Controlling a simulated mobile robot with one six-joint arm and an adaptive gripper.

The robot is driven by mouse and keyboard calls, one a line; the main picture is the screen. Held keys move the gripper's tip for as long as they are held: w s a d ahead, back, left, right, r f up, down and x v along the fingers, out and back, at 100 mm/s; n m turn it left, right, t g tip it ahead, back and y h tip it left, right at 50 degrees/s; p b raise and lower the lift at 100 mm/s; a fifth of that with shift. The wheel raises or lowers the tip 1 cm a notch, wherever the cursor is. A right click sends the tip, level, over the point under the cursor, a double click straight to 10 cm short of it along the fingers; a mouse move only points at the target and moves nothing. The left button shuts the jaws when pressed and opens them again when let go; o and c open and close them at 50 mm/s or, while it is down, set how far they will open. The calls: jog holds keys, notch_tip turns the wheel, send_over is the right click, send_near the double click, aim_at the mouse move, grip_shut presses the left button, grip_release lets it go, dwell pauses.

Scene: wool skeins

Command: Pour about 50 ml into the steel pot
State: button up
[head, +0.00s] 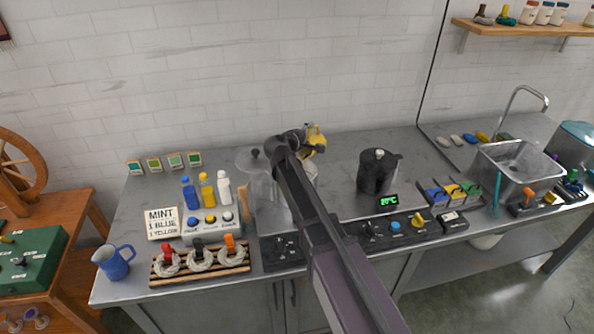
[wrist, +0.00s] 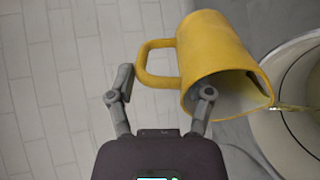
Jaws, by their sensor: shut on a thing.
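My gripper (wrist: 163,90) is shut on a yellow jug (wrist: 212,55), with its fingers by the handle side. The jug is tipped over, its mouth and spout turned toward the lower right in the wrist view. A thin pale yellowish streak runs from the spout over the rim of a round, light metal pot (wrist: 270,135), which looks like the steel pot. The pot's inside is only partly in view. In the head view the yellow jug (head: 316,139) is above the counter at the back, and my arm hides most of the pot below it.
A clear lidded vessel (head: 250,162) stands just left of my arm. A dark canister (head: 377,172) stands to the right, behind a green display (head: 388,201). Bottles (head: 207,190), a skein rack (head: 200,262) and a blue jug (head: 114,263) are at left. A steel sink (head: 520,170) is at right.

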aim_at(316, 126)
jog(key=shift+w+d+r+g+p, duration=0.1)
jog(key=shift+w+r+g+p, duration=0.1)
jog(key=shift+r+p, duration=0.3)
jog(key=shift+w+d+r+g+p, duration=0.1)
jog(key=shift+w+r+g+p, duration=0.1)
jog(key=shift+p, duration=0.45)
jog(key=shift+w+d+g+y+p, duration=0.1)
jog(key=shift+w+g+y+p, duration=0.15)
jog(key=shift+p, duration=0.35)
jog(key=shift+w+d+f+g+y+p, duration=0.25)
jog(key=shift+f+g+y+p, duration=0.15)
jog(key=shift+g, duration=0.15)
jog(key=shift+f, duration=0.25)
jog(key=shift+w+g, duration=0.1)
jog(key=shift+g, duration=0.2)
jog(key=shift+w+d, duration=0.1)
jog(key=p, duration=0.1)
jog(key=g+y+p, duration=0.1)
jog(key=p, duration=0.1)
jog(key=shift+w+d+r+g, duration=0.25)
jog(key=shift+w+g, duration=0.05)
jog(key=shift+w, duration=0.1)
jog(key=shift+w+d+g+p, duration=0.15)
jog(key=shift+w+g+p, duration=0.1)
jog(key=shift+g+p, duration=0.25)
